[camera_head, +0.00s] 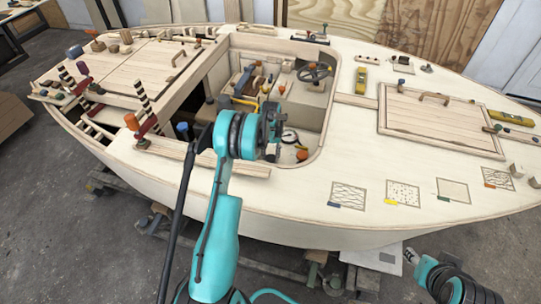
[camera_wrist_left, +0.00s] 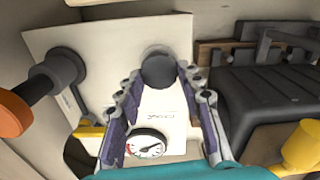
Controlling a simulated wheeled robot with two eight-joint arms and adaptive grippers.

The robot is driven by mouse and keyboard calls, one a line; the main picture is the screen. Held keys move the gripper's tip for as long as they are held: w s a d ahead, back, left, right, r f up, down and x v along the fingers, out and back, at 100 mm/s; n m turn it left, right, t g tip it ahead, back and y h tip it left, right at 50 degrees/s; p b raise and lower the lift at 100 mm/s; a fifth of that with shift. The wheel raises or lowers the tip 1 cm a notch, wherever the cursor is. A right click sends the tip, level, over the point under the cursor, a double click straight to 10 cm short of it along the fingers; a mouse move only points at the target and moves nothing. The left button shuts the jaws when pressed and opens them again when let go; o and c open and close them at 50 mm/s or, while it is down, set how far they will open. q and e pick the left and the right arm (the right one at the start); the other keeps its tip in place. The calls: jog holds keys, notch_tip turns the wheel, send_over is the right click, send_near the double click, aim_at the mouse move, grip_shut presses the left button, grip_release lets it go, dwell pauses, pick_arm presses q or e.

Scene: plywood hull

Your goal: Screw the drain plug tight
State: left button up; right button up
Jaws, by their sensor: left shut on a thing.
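In the left wrist view a dark grey round knob (camera_wrist_left: 158,71) sits between my left fingertips in front of a pale panel (camera_wrist_left: 205,35). It appears to be the drain plug, though a small label below it is too blurred to read. My left gripper (camera_wrist_left: 160,78) is shut on this knob, with a fingertip at each side. In the head view my left gripper (camera_head: 272,128) reaches over the near edge of the open cockpit and hides the knob. My right gripper (camera_head: 412,256) is low at the bottom right, outside the hull, its fingers too small to read.
A round gauge (camera_wrist_left: 148,145) is close below the fingers. An orange knob (camera_wrist_left: 12,116) on a dark stem is at left. A black ribbed box (camera_wrist_left: 265,100) and a yellow knob (camera_wrist_left: 302,146) are at right. The steering wheel (camera_head: 314,72) stands farther back in the cockpit.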

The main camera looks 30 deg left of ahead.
aim_at(271, 157)
pick_arm(q)
jog(key=shift+m+b, duration=0.35)
jog(key=shift+m, duration=1.75)
jog(key=o, duration=1.2)
jog(key=shift+c, duration=0.2)
notch_tip(271, 157, up, 12)
jog(key=shift+d, duration=0.1)
